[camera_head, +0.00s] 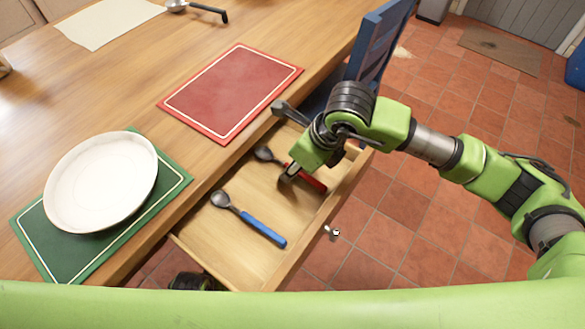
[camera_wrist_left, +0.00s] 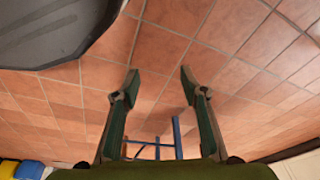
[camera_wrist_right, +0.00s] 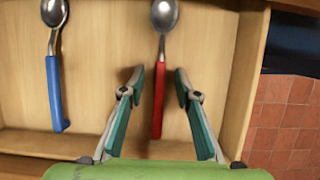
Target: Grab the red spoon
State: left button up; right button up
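The red spoon lies in the open wooden drawer (camera_head: 235,250). In the head view its metal bowl and a piece of the red handle (camera_head: 316,184) show on either side of my right gripper (camera_head: 290,175), which hides its middle. In the right wrist view the red handle (camera_wrist_right: 158,100) runs between the two spread fingers of my right gripper (camera_wrist_right: 159,80), with the bowl beyond the tips. The fingers are open and apart from the handle. My left gripper (camera_wrist_left: 158,78) is open and empty over the tiled floor in the left wrist view.
A blue-handled spoon (camera_head: 262,232) lies in the drawer left of the red one. The drawer's front wall (camera_head: 322,215) stands close to my right gripper. On the table are a white plate (camera_head: 100,185) and a red placemat (camera_head: 230,90). A blue chair (camera_head: 380,40) stands behind my right arm.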

jog(key=shift+f, duration=0.1)
dwell(0.5)
dwell(0.4)
grip_shut()
